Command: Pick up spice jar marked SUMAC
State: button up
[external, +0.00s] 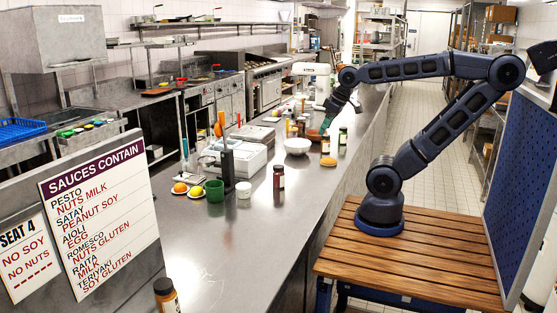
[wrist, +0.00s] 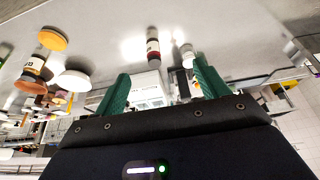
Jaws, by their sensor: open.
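My gripper (external: 322,128) is in the external view over the far part of the steel counter, beside a group of jars. In the wrist view its two green fingers (wrist: 162,70) are spread apart with nothing held between them. A dark red jar with a black lid (external: 279,178) stands upright nearer on the counter; a dark red jar (wrist: 153,46) also shows beyond the fingers in the wrist view. Other jars stand close to the gripper, including one with a dark lid (external: 342,136) and one with a pale label (external: 325,146). I cannot read SUMAC on any label.
A white bowl (external: 297,146) stands left of the jars. The counter around the dark red jar is mostly clear.

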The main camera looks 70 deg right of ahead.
jog(key=shift+o, duration=0.5)
jog(key=shift+w, duration=0.1)
jog(key=m+g, duration=0.5)
jog(key=m, duration=1.5)
send_over(279, 166)
jog(key=f, duration=1.3)
jog(key=shift+s+a+f, duration=0.2)
jog(key=shift+s, duration=0.05)
jog(key=shift+w+f, duration=0.15)
jog(key=shift+f, duration=0.3)
notch_tip(279, 166, down, 10)
jog(key=shift+w+f, duration=0.15)
jog(key=shift+f, duration=0.1)
jog(key=c, duration=1.2)
